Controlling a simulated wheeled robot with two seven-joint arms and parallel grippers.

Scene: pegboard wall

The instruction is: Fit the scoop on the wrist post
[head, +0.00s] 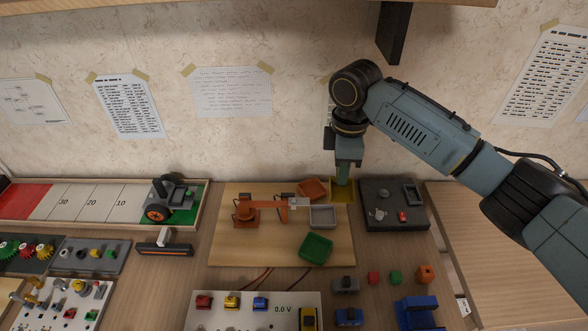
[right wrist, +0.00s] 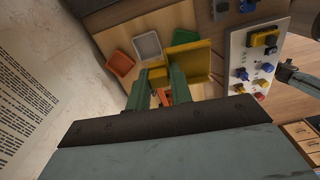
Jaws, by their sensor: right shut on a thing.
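My right gripper (head: 343,182) reaches down from the right over the back right corner of the wooden board (head: 270,253) in the head view. It is shut on a yellow scoop (head: 346,194). The scoop's wide yellow body shows at the fingertips in the right wrist view (right wrist: 195,60). The orange model arm (head: 265,205) stands on the board to the left. The small pale wrist post end (head: 294,201) is at its right tip, apart from the scoop. The scoop's socket is hidden. My left gripper is not seen in the head view.
A dark tray (head: 395,222) with small parts sits right of the board. A dark bracket (head: 393,32) hangs above. The board's front left is clear.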

